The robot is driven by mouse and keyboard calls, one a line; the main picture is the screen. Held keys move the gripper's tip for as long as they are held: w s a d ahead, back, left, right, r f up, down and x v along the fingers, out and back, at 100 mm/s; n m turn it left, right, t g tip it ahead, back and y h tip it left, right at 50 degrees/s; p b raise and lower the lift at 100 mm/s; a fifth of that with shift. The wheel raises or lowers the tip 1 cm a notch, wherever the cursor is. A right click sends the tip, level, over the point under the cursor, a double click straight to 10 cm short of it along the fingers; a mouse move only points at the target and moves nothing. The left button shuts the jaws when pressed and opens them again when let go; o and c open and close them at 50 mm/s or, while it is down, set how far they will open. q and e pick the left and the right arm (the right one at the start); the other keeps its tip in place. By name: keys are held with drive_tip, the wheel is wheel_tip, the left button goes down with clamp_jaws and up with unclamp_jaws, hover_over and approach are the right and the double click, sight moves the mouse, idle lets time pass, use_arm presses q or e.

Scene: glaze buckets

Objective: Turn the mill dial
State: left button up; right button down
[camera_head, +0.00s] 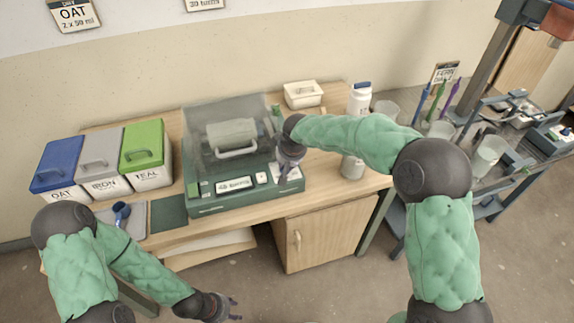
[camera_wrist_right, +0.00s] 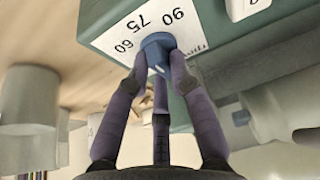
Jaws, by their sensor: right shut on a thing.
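The mill (camera_head: 235,160) is a green machine with a clear cover on the wooden bench, with a grey jar inside. Its blue dial (camera_wrist_right: 156,48) shows in the right wrist view, on a white scale (camera_wrist_right: 170,18) marked 60, 75 and 90. My right gripper (camera_wrist_right: 157,65) is shut on the dial, its purple fingers around it. In the head view the right gripper (camera_head: 288,165) is at the mill's front right corner and hides the dial. My left gripper (camera_head: 226,311) is low in front of the bench, apart from everything; its fingers look spread and empty.
Blue, grey and green lidded bins (camera_head: 143,155) stand left of the mill. A white tub (camera_head: 303,94) is behind it, and a white bottle (camera_head: 360,98) is to the right. A cabinet (camera_head: 325,232) is under the bench. A dark rack (camera_head: 495,150) stands at the far right.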

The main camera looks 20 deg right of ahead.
drive_tip(key=shift+f, duration=0.2)
drive_tip(key=shift+s, duration=0.1)
drive_tip(key=c, duration=1.1)
unclamp_jaws()
drive_tip(key=shift+r, duration=0.1)
drive_tip(key=shift+r, duration=0.2)
drive_tip(key=v, duration=1.1)
drive_tip(key=shift+r, duration=0.2)
drive_tip(key=shift+s+a, duration=0.1)
